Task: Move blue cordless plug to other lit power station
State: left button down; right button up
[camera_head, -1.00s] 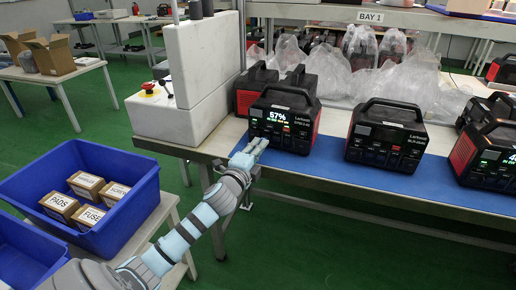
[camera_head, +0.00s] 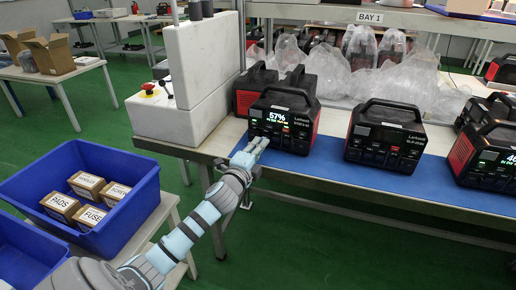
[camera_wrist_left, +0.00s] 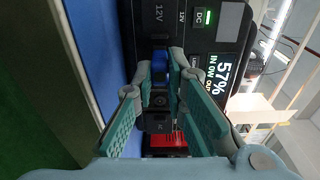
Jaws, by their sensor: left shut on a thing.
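A black power station (camera_head: 284,122) with red sides and a lit 57% display stands at the left of the blue mat (camera_head: 330,168). The blue plug (camera_wrist_left: 159,66) sits at a port low on its front panel, seen in the left wrist view. My left gripper (camera_wrist_left: 162,84) is shut on the plug, with a finger on each side. In the head view the left gripper (camera_head: 250,154) covers the plug. Another lit power station (camera_head: 488,155) is at the right edge, its display partly cut off. My right gripper is out of view.
An unlit power station (camera_head: 386,138) stands between the two lit ones. Another station (camera_head: 252,90) is close behind the left one. A white block with a red button (camera_head: 148,88) is left of the gripper. A blue bin with boxes (camera_head: 120,172) is at lower left.

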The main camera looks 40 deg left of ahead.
pick_arm(q)
jog(key=shift+w, duration=0.3)
jog(key=shift+w+a, duration=0.1)
dwell(0.4)
jog(key=c, duration=1.5)
grip_release()
jog(key=shift+c, duration=0.2)
jog(key=v, duration=1.2)
